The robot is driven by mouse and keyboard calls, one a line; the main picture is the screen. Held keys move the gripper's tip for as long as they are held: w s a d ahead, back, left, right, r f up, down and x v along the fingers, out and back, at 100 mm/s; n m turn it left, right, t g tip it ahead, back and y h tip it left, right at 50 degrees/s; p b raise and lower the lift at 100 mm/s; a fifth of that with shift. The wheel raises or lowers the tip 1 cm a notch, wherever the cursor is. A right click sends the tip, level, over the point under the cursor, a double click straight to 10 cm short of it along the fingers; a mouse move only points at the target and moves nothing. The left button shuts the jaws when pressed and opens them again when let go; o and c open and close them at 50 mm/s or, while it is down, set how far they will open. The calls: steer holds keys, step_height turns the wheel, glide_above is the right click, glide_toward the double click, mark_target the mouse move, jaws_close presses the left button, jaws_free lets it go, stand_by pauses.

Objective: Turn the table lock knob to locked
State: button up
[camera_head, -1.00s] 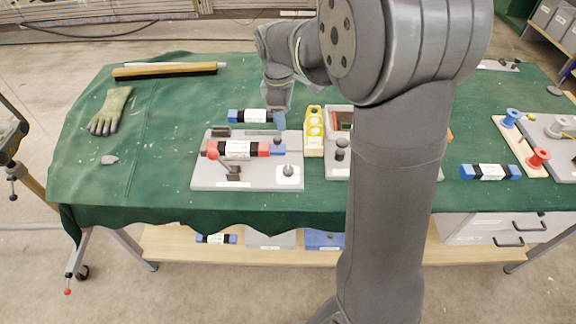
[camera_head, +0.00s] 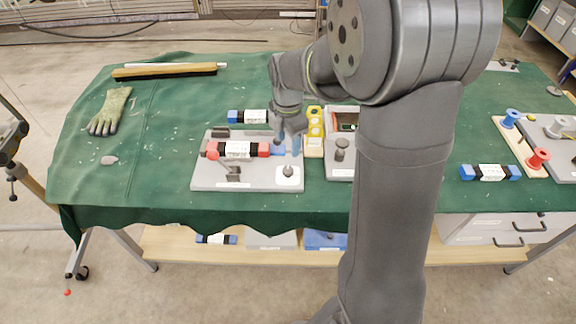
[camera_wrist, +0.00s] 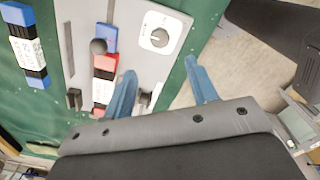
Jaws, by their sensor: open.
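The lock knob (camera_head: 288,171) is a small grey dial on a white square plate at the front right corner of a grey fixture plate (camera_head: 209,182). In the wrist view the knob (camera_wrist: 159,38) has a dark pointer mark, and small print on its plate is too small to read. My gripper (camera_head: 288,150) is open and empty, just behind the knob in the head view. In the wrist view my two blue fingers (camera_wrist: 160,68) are spread, with their tips short of the knob and apart from it.
A red-ended black and white block (camera_head: 237,149) lies on the fixture, with a blue block (camera_wrist: 110,38) beside it. A yellow holder (camera_head: 314,140) stands right of the fixture.

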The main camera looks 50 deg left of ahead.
mark_target(288, 169)
step_height(288, 169, down, 11)
steer(key=shift+r, duration=0.1)
stand_by(0.3)
steer(key=c, duration=1)
